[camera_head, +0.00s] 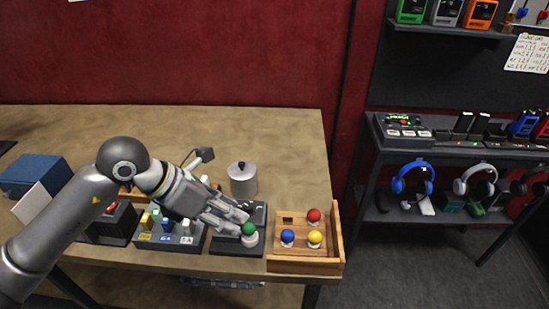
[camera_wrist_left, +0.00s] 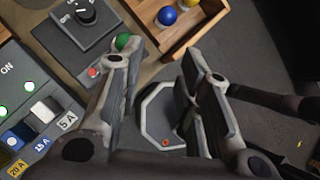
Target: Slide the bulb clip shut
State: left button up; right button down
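A green bulb (camera_head: 249,229) sits in a pale round base at the front right of a dark panel box (camera_head: 226,244). It also shows in the left wrist view, where the green bulb (camera_wrist_left: 122,41) is partly hidden behind one finger. My left gripper (camera_head: 240,221) is over the panel box, close beside the bulb; contact cannot be told. In the left wrist view my left gripper (camera_wrist_left: 155,62) has its fingers apart with nothing between them. A bulb clip cannot be made out; the fingers hide part of the box. My right gripper is not in view.
A wooden tray (camera_head: 305,267) with red, blue and yellow bulbs stands right of the box. A fuse panel (camera_head: 169,242) is on its left. A lidded metal pot (camera_head: 243,180) stands behind. The table's back is mostly clear.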

pick_arm(q)
jog(key=s+d+r+n+h, duration=0.3)
jog(key=s+d+r+h, duration=0.2)
jog(key=d+r+h, duration=0.6)
notch_tip(320, 180, up, 6)
jog(key=w+a+n+t+h, duration=0.1)
jog(key=w+n+t+h, duration=0.1)
jog(key=n+t, duration=0.3)
jog(key=shift+a+n+h, duration=0.25)
jog(key=shift+n+h, duration=0.05)
jog(key=shift+h, duration=0.1)
